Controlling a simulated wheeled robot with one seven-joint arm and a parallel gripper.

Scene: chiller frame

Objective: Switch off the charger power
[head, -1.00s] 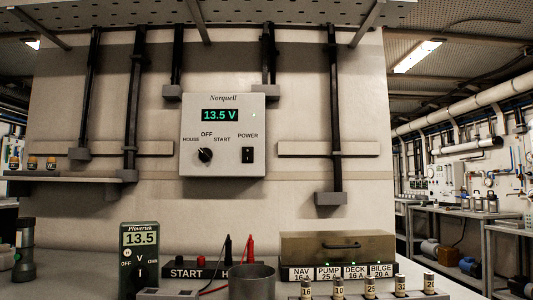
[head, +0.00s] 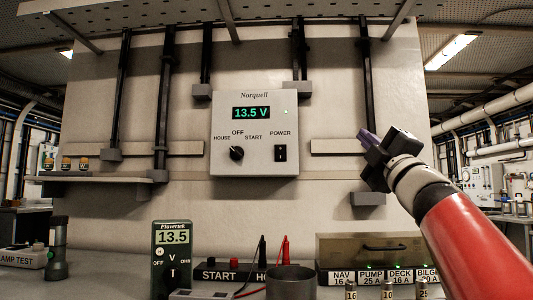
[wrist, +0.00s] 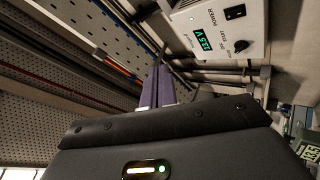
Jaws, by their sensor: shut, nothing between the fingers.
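The Norquell charger (head: 255,165) is a light grey box on the wall panel, its green display reading 13.5 V and a small green light lit. Its black power switch (head: 280,153) sits at the lower right under POWER. The rotary knob (head: 237,153) is at the lower left. The charger also shows tilted at the top right of the wrist view (wrist: 226,52), with its power switch (wrist: 235,12). My gripper (head: 368,138) is to the right of the charger, apart from it. Its purple fingers (wrist: 158,88) are together and empty.
On the bench below stand a meter (head: 172,252) reading 13.5, a START block (head: 222,272) with probes, a grey cup (head: 290,283) and a covered fuse box (head: 365,247) with green lights. Dark vertical struts (head: 367,75) stand on the wall. The space before the charger is clear.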

